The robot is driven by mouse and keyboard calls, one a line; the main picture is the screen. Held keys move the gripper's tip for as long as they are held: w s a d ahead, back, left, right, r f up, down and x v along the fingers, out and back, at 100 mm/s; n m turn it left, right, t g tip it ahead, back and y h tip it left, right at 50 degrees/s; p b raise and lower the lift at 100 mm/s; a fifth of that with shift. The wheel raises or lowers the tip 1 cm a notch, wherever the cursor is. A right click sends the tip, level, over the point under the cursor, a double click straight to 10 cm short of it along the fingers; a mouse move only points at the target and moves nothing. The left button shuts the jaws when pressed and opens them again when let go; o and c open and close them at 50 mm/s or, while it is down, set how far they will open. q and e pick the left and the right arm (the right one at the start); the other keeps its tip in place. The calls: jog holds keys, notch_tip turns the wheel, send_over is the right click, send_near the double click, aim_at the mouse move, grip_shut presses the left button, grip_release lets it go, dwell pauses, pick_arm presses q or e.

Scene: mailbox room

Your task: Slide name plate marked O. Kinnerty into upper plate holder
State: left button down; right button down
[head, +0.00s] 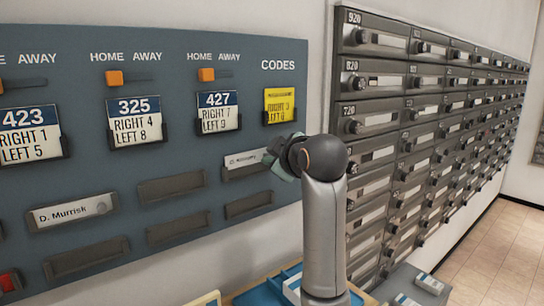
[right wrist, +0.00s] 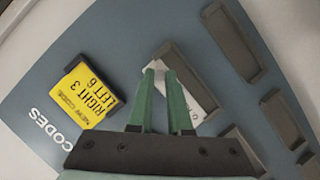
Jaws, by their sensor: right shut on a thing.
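The white name plate (head: 242,159) with partly readable lettering, "O. K…", is at the upper plate holder (head: 245,172) of the right column, below the yellow code card. My right gripper (head: 272,158) is at the plate's right end and hides it there. In the right wrist view, its green fingertips (right wrist: 155,68) are shut on one end of the white plate (right wrist: 193,98), which overlaps the dark holder (right wrist: 174,55). I cannot tell how deep the plate sits in the holder. My left gripper is not in view.
An empty lower holder (head: 248,205) is below. More empty holders (head: 172,187) and a "D. Murrisk" plate (head: 72,212) are to the left. The yellow code card (head: 279,105) is just above my gripper. Mailboxes (head: 430,110) line the wall at right.

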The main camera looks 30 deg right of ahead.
jog(key=shift+f+b, duration=0.4)
jog(key=shift+f, duration=0.5)
jog(key=shift+c, duration=1.8)
grip_release()
jog(key=shift+s, duration=0.1)
jog(key=s+p, duration=0.1)
jog(key=s, duration=0.6)
jog(key=shift+s+d, duration=0.35)
jog(key=shift+s, duration=0.05)
